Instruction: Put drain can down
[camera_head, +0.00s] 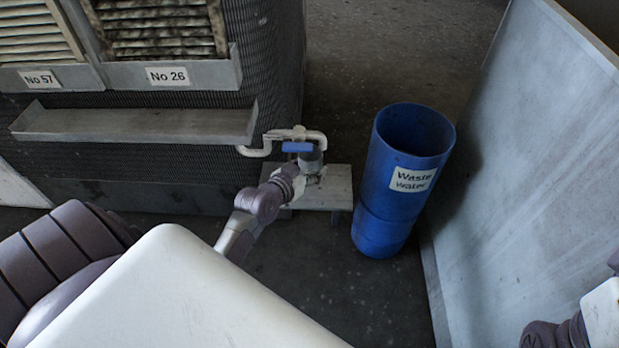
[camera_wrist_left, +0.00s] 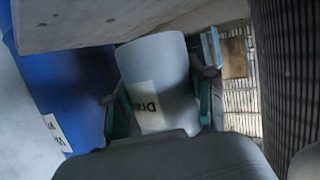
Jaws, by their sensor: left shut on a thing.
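The drain can (camera_wrist_left: 158,75) is a grey cylinder with a white label, partly readable, in the left wrist view. It sits between the two fingers of my left gripper (camera_wrist_left: 160,112), which is shut on it. In the head view the can (camera_head: 311,157) shows only as a small grey top, under the white pipe (camera_head: 314,136) with a blue valve handle (camera_head: 297,147). My left gripper (camera_head: 312,178) is there beside the low, light-coloured platform (camera_head: 338,188). Whether the can touches the platform is hidden. My right gripper is not in view; only part of that arm shows at the lower right.
A tall blue waste water bin (camera_head: 376,200) stands right of the platform, and also shows in the wrist view (camera_wrist_left: 62,85). A grey panel (camera_head: 530,170) leans at the right. The housing (camera_head: 180,155) with a ledge (camera_head: 135,124) is at the left. Dark floor lies between.

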